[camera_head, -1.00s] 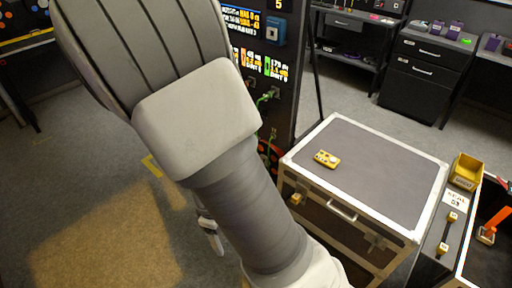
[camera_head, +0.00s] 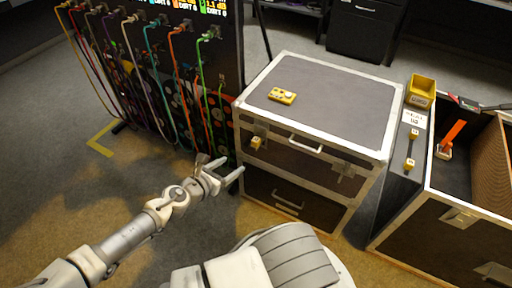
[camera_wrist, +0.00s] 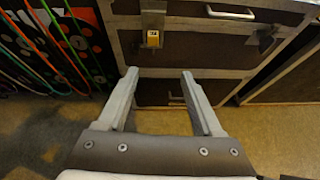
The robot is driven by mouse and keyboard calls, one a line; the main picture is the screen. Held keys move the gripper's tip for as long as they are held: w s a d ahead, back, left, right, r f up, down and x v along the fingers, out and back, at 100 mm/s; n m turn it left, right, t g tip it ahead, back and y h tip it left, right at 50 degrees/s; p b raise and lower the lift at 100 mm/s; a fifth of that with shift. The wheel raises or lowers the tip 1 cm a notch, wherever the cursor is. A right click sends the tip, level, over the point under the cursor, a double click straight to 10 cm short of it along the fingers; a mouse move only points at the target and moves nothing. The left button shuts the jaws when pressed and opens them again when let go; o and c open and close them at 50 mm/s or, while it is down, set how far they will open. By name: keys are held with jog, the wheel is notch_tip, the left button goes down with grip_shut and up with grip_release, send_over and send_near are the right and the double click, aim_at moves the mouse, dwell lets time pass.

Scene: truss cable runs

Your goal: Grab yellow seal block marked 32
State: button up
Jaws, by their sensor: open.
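A small yellow seal block (camera_head: 256,143) sits on the front of the grey-topped case, near its upper left corner. In the wrist view the yellow block (camera_wrist: 153,39) hangs under a metal hasp, with a dark mark too small to read surely. My gripper (camera_head: 223,170) is open and empty, below and left of the block, in front of the case. In the wrist view my gripper (camera_wrist: 160,72) has its two fingers apart, and the block is beyond the fingertips, roughly between their lines.
Two other yellow blocks (camera_head: 414,133) (camera_head: 409,163) sit on a dark panel at right, by a yellow bin (camera_head: 421,92). A yellow device (camera_head: 282,95) lies on the case (camera_head: 340,90). Coloured cables (camera_head: 172,90) hang from a rack left of my gripper.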

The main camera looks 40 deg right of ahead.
jog(key=w, duration=0.1)
jog(key=b, duration=0.4)
send_near(255, 141)
jog(key=shift+n+t, duration=0.3)
jog(key=shift+n, duration=0.1)
jog(key=shift+x, duration=4.65)
jog(key=shift+s+f, duration=0.15)
jog(key=shift+s, duration=0.05)
jog(key=shift+h, duration=0.3)
grip_shut()
